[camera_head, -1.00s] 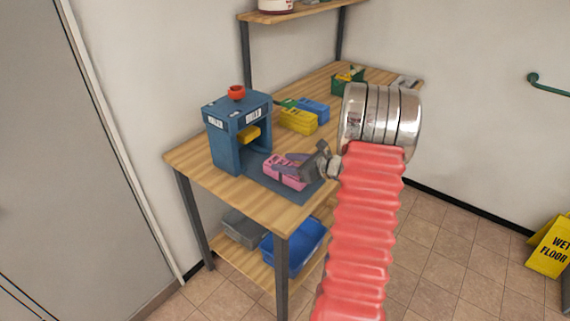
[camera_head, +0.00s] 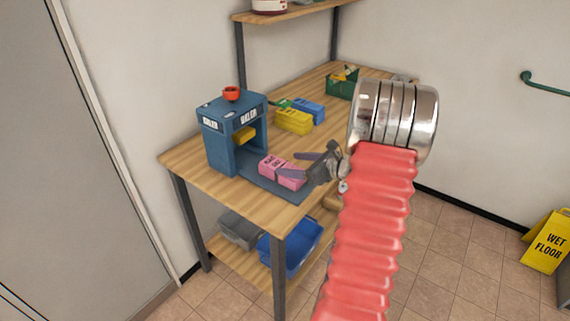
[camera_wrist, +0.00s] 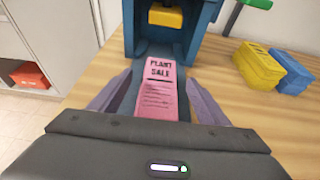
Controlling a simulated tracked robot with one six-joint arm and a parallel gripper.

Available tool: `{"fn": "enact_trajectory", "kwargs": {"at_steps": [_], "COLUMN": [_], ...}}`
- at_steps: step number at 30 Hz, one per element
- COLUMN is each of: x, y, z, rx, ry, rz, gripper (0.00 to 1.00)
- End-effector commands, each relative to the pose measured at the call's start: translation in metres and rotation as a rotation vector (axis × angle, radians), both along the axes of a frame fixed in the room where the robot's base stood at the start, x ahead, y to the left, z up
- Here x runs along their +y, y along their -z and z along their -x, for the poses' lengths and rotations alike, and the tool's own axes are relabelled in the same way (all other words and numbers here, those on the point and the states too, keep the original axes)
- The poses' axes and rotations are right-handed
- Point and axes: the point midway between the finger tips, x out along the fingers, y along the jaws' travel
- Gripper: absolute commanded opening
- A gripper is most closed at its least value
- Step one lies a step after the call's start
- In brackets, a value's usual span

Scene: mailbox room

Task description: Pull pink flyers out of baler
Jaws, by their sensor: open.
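The pink flyers (camera_head: 281,171) lie as a bundle on the dark tray in front of the blue baler (camera_head: 222,150), outside its opening. In the wrist view the flyers (camera_wrist: 159,92) read "PLANT SALE" and lie between my open fingers, with their near end toward my gripper. The baler (camera_wrist: 205,22) stands beyond them with its yellow press block (camera_wrist: 166,16) raised above the tray. My gripper (camera_head: 303,166) is open at the right end of the flyers, one finger on each side. I cannot tell whether the fingers touch them.
A yellow bundle (camera_head: 293,121) and a blue bundle (camera_head: 309,109) lie behind on the wooden table (camera_head: 185,158). A green box (camera_head: 341,87) stands farther back. Bins, one of them blue (camera_head: 290,246), sit on the lower shelf. A yellow wet-floor sign (camera_head: 548,241) stands at the right.

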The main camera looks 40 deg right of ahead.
Motion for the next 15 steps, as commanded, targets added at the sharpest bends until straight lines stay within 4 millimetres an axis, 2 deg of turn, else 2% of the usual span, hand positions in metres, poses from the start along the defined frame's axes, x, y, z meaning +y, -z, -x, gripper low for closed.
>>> {"fn": "enact_trajectory", "kwargs": {"at_steps": [9,15], "x": [-0.011,-0.015], "y": [-0.019,-0.027], "z": [0.052,0.075], "rx": [0.0,0.0], "ry": [0.003,0.001], "rz": [0.001,-0.001], "gripper": [0.7,0.7]}}
